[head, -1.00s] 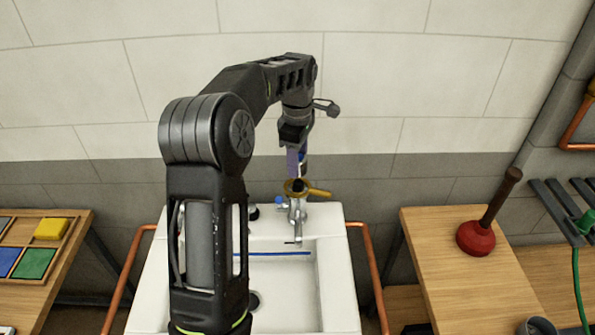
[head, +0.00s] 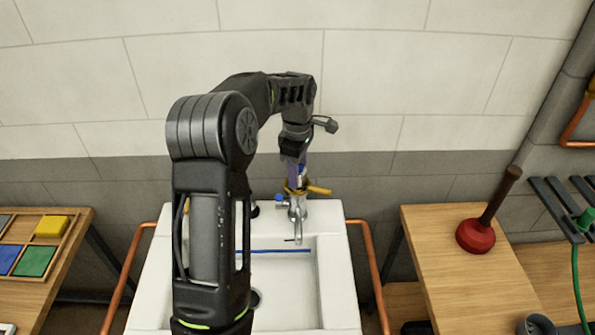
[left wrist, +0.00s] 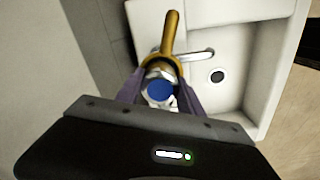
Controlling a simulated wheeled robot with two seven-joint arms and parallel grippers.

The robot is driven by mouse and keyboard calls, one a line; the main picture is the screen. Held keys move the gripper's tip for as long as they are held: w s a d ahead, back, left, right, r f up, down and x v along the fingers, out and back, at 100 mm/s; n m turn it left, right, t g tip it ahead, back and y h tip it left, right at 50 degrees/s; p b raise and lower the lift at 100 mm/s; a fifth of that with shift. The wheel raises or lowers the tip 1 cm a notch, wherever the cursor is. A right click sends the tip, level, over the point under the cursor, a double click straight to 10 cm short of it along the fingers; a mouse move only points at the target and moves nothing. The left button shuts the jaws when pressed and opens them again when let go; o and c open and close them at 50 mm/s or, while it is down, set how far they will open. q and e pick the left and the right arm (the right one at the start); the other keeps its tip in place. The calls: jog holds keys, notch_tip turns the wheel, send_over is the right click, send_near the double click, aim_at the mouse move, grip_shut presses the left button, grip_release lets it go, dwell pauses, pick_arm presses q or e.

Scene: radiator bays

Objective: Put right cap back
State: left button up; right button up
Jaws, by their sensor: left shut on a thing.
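A chrome tap (head: 298,210) stands at the back of the white sink. A yellow ring tool with a handle (head: 318,189) sits around its upper body; its handle (left wrist: 171,32) also shows in the left wrist view. My left gripper (head: 297,180) points down directly over the tap top, its purple fingers shut on a cap with a round blue top (left wrist: 160,91). The cap is right above or at the ring; whether it touches the tap is hidden. Another blue spot (head: 279,200) shows on the tap's left side. My right gripper is not in view.
The white sink basin (head: 335,290) has a dark drain (left wrist: 217,76). Copper pipes (head: 372,275) run down both sides. A red plunger (head: 475,237) stands on the right bench (head: 440,262). A tray with coloured blocks (head: 36,262) lies on the left bench.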

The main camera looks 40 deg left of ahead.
pick_arm(q)
jog(key=o, duration=1.4)
jog(key=shift+r+p, duration=0.3)
jog(key=shift+r, duration=0.05)
jog(key=shift+r+b, duration=0.7)
jog(key=shift+r, duration=3.3)
